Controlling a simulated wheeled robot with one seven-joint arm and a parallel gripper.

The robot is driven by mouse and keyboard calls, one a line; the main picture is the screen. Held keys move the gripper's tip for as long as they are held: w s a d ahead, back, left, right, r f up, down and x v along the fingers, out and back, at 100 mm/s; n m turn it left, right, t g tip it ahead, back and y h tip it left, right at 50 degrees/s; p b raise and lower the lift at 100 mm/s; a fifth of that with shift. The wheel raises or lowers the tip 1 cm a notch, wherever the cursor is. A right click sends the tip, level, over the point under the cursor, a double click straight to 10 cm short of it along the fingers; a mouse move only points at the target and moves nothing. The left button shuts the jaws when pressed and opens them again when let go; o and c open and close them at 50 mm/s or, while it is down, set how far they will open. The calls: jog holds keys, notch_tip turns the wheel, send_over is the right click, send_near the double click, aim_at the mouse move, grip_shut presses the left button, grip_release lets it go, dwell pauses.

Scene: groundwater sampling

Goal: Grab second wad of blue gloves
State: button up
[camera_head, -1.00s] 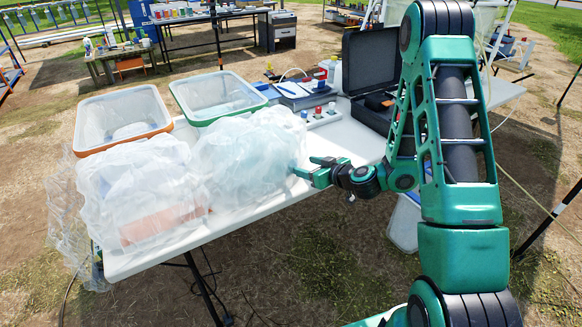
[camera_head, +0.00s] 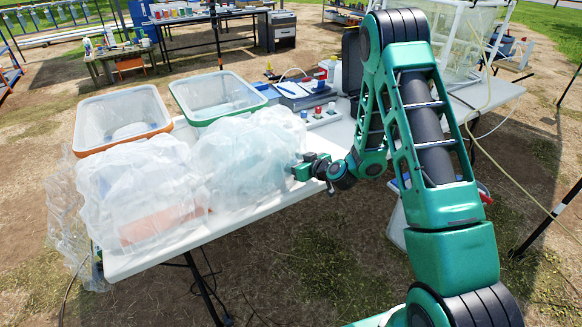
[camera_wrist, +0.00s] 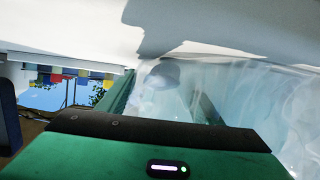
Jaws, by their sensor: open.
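Two large bunched, see-through plastic bags lie on the white table, a left one (camera_head: 140,190) and a right one (camera_head: 240,155). The right bag looks pale blue inside; I cannot make out separate wads of gloves in it. My gripper (camera_head: 298,170) is low over the table at the right bag's right side, its tips partly hidden by the film. In the wrist view my gripper (camera_wrist: 163,100) has its fingers apart, and a whitish, blurred lump (camera_wrist: 160,76) shows between them through or beside the plastic. I cannot tell whether it is a glove wad.
An orange-rimmed tub (camera_head: 122,116) and a green-rimmed tub (camera_head: 214,97) stand behind the bags. A panel with knobs (camera_head: 320,116), bottles (camera_head: 328,70) and a dark case (camera_head: 351,55) sit farther back. Bare table top (camera_head: 335,140) lies right of the bag.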

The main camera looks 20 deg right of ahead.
jog(key=shift+c, duration=0.6)
jog(key=c, duration=1)
